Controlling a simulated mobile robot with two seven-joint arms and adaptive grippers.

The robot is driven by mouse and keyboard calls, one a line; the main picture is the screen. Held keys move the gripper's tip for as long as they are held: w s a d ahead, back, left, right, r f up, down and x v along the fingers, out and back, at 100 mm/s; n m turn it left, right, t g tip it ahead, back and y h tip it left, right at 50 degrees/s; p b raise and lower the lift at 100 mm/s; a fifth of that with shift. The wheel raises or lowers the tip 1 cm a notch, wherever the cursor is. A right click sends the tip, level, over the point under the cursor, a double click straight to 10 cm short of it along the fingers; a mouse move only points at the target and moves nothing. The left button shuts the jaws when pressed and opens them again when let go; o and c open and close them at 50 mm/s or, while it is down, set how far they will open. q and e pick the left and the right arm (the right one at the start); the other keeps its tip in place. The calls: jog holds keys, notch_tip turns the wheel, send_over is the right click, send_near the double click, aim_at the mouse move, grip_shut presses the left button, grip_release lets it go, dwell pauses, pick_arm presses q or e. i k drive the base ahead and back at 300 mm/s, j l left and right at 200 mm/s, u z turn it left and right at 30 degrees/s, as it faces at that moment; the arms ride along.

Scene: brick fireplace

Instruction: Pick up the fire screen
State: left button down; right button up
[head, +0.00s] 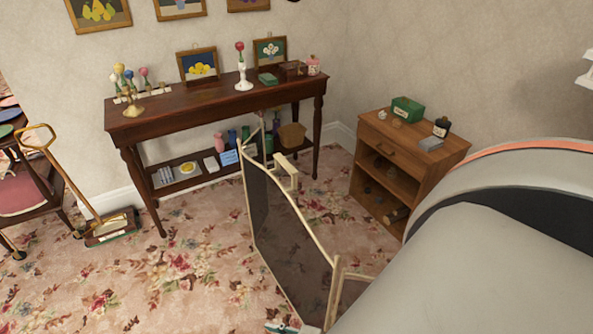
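The fire screen (287,239) stands on the floral carpet in the middle of the head view. It has a pale brass-coloured frame, dark see-through mesh panels and a handle at its upper edge. Its panels are angled to each other, and its near end runs down to the bottom of the picture, where my own grey arm covers part of it. Neither of my grippers is in view, so I cannot see whether one touches the screen.
A dark wooden console table (210,98) with ornaments stands behind the screen. A small wooden cabinet (437,158) stands to the right. Open carpet (170,280) lies left of the screen.

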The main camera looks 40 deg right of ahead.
aim_at(305, 272)
jog(key=i+j+z, duration=0.15)
jog(key=z, duration=0.3)
jog(key=i+j+z, duration=0.25)
jog(key=z, duration=0.2)
jog(key=i+j+z, duration=0.2)
jog(key=z, duration=0.2)
jog(key=i+j+z, duration=0.1)
jog(key=j+z, duration=0.65)
jog(key=z, duration=0.15)
jog(key=i+j+z, duration=0.1)
jog(key=j+z, duration=0.8)
